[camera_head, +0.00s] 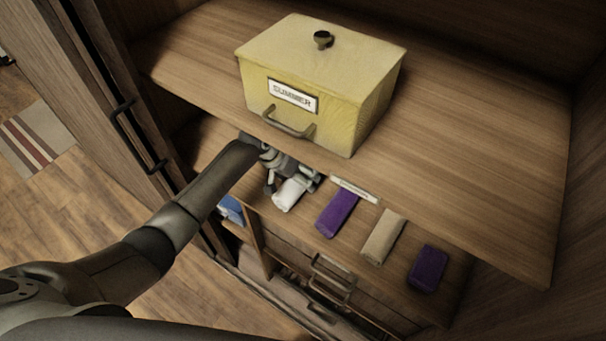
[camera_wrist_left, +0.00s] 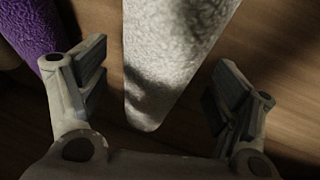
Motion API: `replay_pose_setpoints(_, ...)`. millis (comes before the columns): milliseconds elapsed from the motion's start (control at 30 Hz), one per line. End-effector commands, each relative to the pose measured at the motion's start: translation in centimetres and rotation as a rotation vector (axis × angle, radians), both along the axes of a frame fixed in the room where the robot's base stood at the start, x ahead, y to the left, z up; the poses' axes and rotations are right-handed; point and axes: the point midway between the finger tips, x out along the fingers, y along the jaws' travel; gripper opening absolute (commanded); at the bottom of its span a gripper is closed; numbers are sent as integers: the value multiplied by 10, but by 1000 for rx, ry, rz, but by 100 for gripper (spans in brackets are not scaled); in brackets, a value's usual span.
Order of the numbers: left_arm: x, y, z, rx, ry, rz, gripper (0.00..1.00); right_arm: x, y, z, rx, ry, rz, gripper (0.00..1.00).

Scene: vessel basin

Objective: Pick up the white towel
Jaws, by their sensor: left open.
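The white towel (camera_head: 290,194) lies rolled on the lower shelf, at the left end of a row of towels. My left gripper (camera_head: 293,181) reaches in under the upper shelf and is over this towel, hiding part of it. In the left wrist view the white towel (camera_wrist_left: 165,65) lies between the two open fingers of my left gripper (camera_wrist_left: 165,90), with a gap on each side. The fingers do not appear to touch it. My right gripper is not in view.
A purple towel (camera_head: 337,212), a beige towel (camera_head: 382,237) and another purple towel (camera_head: 428,268) lie to the right. The upper shelf (camera_head: 450,170) overhangs the row and bears a yellow lidded box (camera_head: 320,70). A drawer handle (camera_head: 332,281) is below.

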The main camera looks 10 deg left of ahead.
Motion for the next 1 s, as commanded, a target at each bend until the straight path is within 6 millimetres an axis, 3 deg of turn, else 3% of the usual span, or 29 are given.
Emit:
replay_pose_setpoints(200,0,0,0,0,0,-1,84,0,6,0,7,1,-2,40)
replay_pose_setpoints(600,0,0,0,0,0,-1,33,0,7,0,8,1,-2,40)
replay_pose_setpoints(1000,1,0,5,0,-1,-1,32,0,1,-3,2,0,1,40)
